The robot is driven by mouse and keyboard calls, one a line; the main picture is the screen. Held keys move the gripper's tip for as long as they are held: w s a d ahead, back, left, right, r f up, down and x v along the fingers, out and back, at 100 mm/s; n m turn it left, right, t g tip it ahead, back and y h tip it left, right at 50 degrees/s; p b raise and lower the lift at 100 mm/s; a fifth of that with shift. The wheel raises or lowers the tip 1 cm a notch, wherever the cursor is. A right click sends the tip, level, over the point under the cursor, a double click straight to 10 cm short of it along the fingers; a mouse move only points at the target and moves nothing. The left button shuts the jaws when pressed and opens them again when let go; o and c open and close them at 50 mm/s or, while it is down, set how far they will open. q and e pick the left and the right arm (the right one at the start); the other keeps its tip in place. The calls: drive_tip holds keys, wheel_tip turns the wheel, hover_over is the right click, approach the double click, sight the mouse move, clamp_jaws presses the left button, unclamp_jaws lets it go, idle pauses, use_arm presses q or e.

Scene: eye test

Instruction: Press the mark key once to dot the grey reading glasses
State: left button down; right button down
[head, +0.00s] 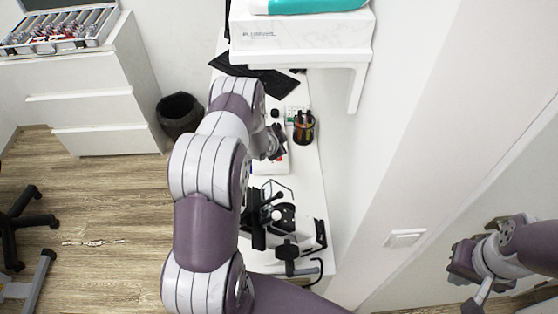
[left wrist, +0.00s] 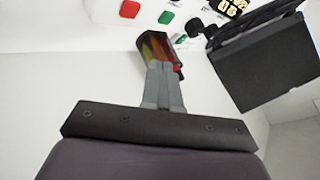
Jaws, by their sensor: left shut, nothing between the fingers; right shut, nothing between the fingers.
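My left gripper (head: 275,152) is shut and empty over the white desk, just left of the pen cup. Its closed fingers (left wrist: 162,90) show in the left wrist view. There, a red key (left wrist: 129,9) and a green key (left wrist: 166,17) lie on a white surface beyond the fingertips; I cannot tell which is the mark key. A black instrument (head: 257,225) stands on the desk in front of the left gripper. A thin grey outline (head: 280,184) behind it may be the reading glasses; it is too small to tell. My right gripper (head: 466,268) is shut, far right, away from the desk.
A pen cup (head: 303,125) with coloured pens stands close to the left gripper. A black keyboard (head: 262,78) lies at the desk's back under a white shelf (head: 300,57). A bin (head: 180,115) and drawers (head: 100,105) stand left. A wall (head: 420,130) borders the desk's right side.

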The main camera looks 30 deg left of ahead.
sight(278, 160)
use_arm(q)
wheel_tip(278, 160, down, 5)
drive_tip(key=b, duration=0.3)
drive_tip(key=shift+f, duration=0.1)
idle(1.7)
drive_tip(key=shift+f+b, duration=0.4)
drive_tip(key=shift+b, duration=0.15)
drive_tip(key=shift+s+f+b, duration=0.1)
drive_tip(key=shift+f+b, duration=0.45)
drive_tip(key=shift+b, duration=0.05)
idle(0.4)
drive_tip(key=shift+r, duration=0.1)
drive_tip(key=shift+r+p, duration=0.7)
drive_tip(key=shift+r, duration=0.2)
